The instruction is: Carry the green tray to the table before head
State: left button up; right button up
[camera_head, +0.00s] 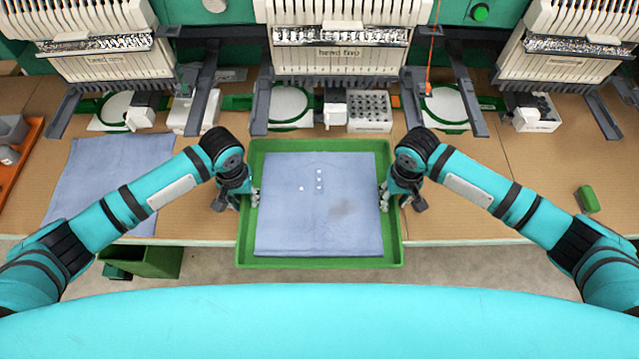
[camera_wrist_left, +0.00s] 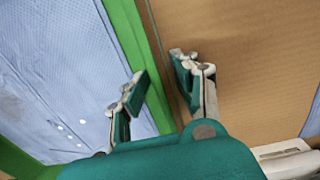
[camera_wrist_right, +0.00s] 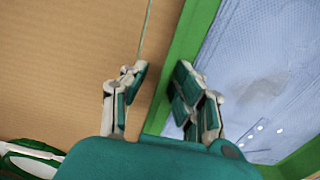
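The green tray (camera_head: 395,225) lies in the middle of the head view, with a folded blue cloth (camera_head: 320,220) in it. The cloth bears small white dots and a dark smudge. The tray's near end extends past the table's front edge. My left gripper (camera_head: 250,198) is at the tray's left wall; in the left wrist view its fingers (camera_wrist_left: 158,85) are apart, on either side of the green rim. My right gripper (camera_head: 387,198) is at the right wall; in the right wrist view its fingers (camera_wrist_right: 158,88) are apart, one over the rim and one over the brown table.
The brown table (camera_head: 480,200) carries white embroidery heads (camera_head: 335,60) along the back, their labels hard to read. A blue cloth (camera_head: 105,180) lies left. A green block (camera_head: 586,199) sits right, an orange tray (camera_head: 22,165) far left. A green bin (camera_head: 150,262) stands below the edge.

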pick_arm(q)
jog(key=shift+d, duration=0.15)
pick_arm(e)
jog(key=shift+a, duration=0.1)
pick_arm(q)
jog(key=shift+r, duration=0.5)
pick_arm(e)
jog(key=shift+a+r, duration=0.1)
jog(key=shift+r, duration=0.25)
pick_arm(q)
notch_tip(320, 180, up, 11)
pick_arm(e)
notch_tip(320, 180, up, 11)
jog(key=shift+r, duration=0.2)
pick_arm(q)
jog(key=shift+s, duration=0.1)
pick_arm(e)
jog(key=shift+s+f, duration=0.1)
